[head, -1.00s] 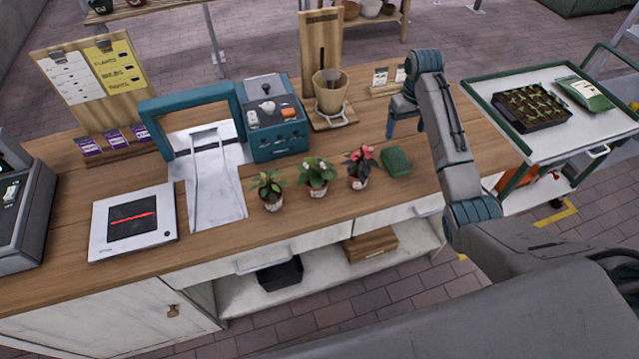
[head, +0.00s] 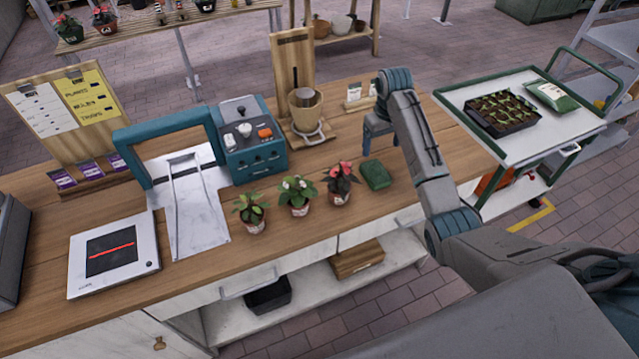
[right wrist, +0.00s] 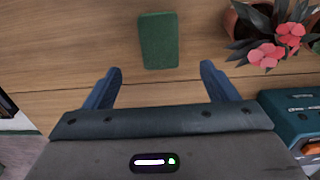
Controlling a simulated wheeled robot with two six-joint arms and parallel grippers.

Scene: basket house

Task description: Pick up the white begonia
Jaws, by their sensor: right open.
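The white begonia (head: 298,192) is the middle of three small potted plants in a row on the wooden counter, with white blooms over green leaves. A red-flowered plant (head: 340,183) stands to its right and a mostly green-leaved plant (head: 250,212) to its left. My right gripper (head: 379,132) is over the counter, behind and to the right of the begonia and apart from it. The right wrist view shows its jaws (right wrist: 160,87) open and empty. The white begonia cannot be made out there; the red flowers (right wrist: 275,50) show at top right. My left gripper is out of view.
A green block (head: 376,174) lies right of the red-flowered plant, near my right gripper. A teal machine (head: 252,140) and a wooden stand with a pot (head: 305,108) are behind the plants. A white trolley (head: 540,128) with a seedling tray is at right.

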